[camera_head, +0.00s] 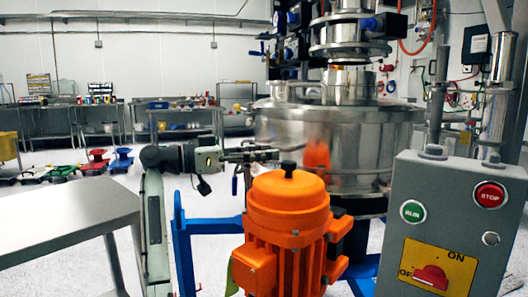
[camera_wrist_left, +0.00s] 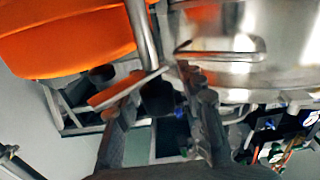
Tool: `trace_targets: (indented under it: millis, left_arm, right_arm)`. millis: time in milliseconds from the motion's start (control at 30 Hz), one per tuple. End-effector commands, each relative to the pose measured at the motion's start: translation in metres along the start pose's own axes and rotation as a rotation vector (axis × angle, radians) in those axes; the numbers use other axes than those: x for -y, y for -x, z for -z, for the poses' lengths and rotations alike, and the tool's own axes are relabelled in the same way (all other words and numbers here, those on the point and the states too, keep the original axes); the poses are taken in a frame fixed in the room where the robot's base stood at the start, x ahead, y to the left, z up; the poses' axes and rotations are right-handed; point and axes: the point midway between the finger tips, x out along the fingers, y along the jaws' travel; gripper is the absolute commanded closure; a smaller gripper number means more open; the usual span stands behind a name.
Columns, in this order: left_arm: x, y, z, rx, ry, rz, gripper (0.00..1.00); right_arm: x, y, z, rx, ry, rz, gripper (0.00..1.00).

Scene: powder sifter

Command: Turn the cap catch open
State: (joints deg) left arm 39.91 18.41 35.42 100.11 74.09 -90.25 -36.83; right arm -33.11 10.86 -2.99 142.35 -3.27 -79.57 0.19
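My left gripper (camera_head: 262,154) reaches in from the left, in front of the steel sifter drum (camera_head: 275,128) and behind the orange motor. In the left wrist view, its two dark fingers (camera_wrist_left: 165,88) stand apart. A dark cylindrical piece (camera_wrist_left: 158,98) shows between them at the end of a steel rod (camera_wrist_left: 143,35) with a flat plate; I cannot tell if the fingers touch it. I cannot tell for sure which part is the cap catch. A steel loop handle (camera_wrist_left: 222,55) sits on the drum just beyond the fingers. My right gripper is not in view.
The orange motor (camera_head: 288,215) with a black top knob stands close in front of my left gripper. A grey control box (camera_head: 455,220) stands at right. A steel table (camera_head: 65,222) is at left. Blue frame bars (camera_head: 183,250) rise beside the motor.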

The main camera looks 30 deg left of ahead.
Motion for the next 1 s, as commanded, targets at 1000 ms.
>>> trace_targets:
  millis: [1000]
  left_arm:
    - [-0.0001, -0.0032, -0.0011, 0.002, 0.000, -0.008, 1.00]
  right_arm:
    - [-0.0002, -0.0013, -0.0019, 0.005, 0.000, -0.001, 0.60]
